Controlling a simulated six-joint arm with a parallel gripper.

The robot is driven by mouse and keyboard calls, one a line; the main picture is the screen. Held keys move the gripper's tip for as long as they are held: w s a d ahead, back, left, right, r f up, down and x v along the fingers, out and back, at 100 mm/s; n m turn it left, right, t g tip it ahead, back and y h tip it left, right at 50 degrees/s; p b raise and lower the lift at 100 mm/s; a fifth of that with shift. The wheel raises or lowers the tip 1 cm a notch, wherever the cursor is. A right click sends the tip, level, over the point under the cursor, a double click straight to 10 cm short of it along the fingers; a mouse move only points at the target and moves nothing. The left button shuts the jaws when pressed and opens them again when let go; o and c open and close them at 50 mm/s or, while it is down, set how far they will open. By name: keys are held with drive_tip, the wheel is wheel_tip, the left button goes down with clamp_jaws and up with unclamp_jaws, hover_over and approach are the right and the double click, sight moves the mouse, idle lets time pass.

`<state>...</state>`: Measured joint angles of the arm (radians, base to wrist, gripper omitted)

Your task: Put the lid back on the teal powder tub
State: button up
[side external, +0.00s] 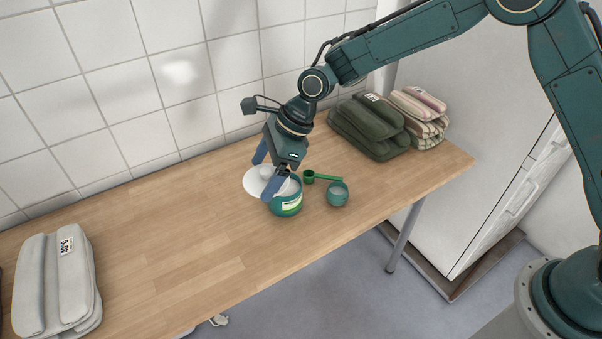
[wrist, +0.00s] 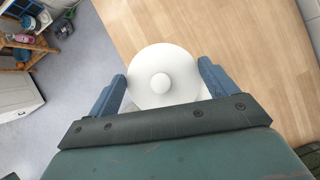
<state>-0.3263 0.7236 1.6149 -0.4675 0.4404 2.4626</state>
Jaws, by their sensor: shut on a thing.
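My gripper (side external: 268,174) is low over the table, with its two blue fingers apart and shut on a white round lid (wrist: 162,76). The lid has a round knob in its middle, and the fingers are at opposite sides of its rim in the wrist view. In the side view the fingers partly hide the lid. A teal tub (side external: 287,208) with a pale label stands upright right beside the near finger. Its top is partly hidden by the gripper. I cannot tell from these views whether the lid touches anything below.
A green scoop (side external: 310,176) and a small teal pot (side external: 338,197) are to the right. Folded dark green (side external: 365,130) and striped cloths (side external: 425,115) lie behind; a grey one (side external: 50,285) lies left. The table's left-middle is clear.

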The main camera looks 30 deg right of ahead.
drive_tip(key=w+d+f+m+t, duration=0.1)
drive_tip(key=w+d+f+m, duration=0.1)
drive_tip(key=w+d, duration=0.5)
drive_tip(key=shift+d+f+m+h, duration=0.3)
drive_tip(key=shift+d+f+m, duration=0.1)
drive_tip(key=shift+f, duration=0.5)
drive_tip(key=shift+f, duration=0.15)
wheel_tip(320, 180, down, 6)
drive_tip(key=shift+a+f, duration=0.1)
drive_tip(key=shift+f, duration=0.1)
idle(2.3)
drive_tip(key=o, duration=0.8)
drive_tip(key=shift+r, duration=0.1)
